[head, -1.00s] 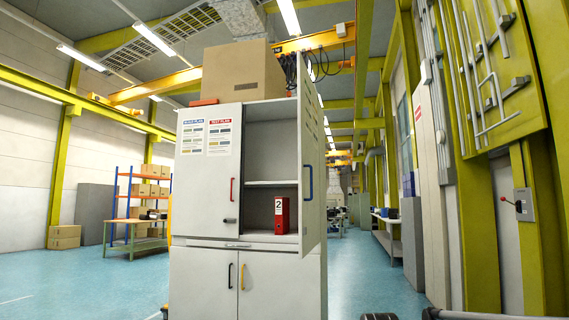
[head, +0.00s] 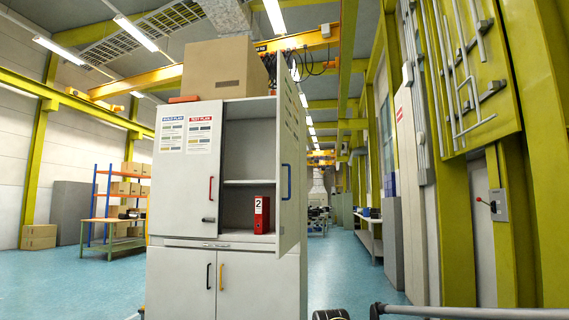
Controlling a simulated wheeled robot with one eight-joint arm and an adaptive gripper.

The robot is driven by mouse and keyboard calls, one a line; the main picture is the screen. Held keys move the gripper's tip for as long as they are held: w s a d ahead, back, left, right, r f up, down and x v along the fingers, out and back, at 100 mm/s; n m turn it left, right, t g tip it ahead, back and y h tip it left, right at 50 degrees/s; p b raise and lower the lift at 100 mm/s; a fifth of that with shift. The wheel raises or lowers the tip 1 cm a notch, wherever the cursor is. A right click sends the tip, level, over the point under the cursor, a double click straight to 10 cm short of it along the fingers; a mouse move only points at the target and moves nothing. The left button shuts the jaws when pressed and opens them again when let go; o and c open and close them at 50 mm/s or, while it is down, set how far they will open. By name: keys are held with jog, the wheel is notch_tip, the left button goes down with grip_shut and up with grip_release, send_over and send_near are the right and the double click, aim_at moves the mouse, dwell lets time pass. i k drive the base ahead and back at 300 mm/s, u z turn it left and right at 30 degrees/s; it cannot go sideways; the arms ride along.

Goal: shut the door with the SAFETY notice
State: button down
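A tall white cabinet (head: 180,282) stands left of centre in the head view. Its upper right door (head: 291,205) stands ajar, swung out towards me, with its outer face seen at a steep slant. The upper left door (head: 180,195) is shut, has a red handle (head: 211,189) and bears BUILD PLAN and TEST PLAN notices.
A red binder (head: 262,214) stands inside the cabinet, below a shelf. A cardboard box (head: 218,67) sits on top. The lower doors, with black and yellow handles, are shut. Blue floor (head: 345,270) lies open to the right, before a yellow-green column. A grey bar crosses the bottom right.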

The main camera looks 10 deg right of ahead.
aim_at(287, 140)
jog(key=i, duration=0.9)
jog(key=z, duration=0.05)
jog(key=k, duration=0.3)
jog(key=u, duration=0.05)
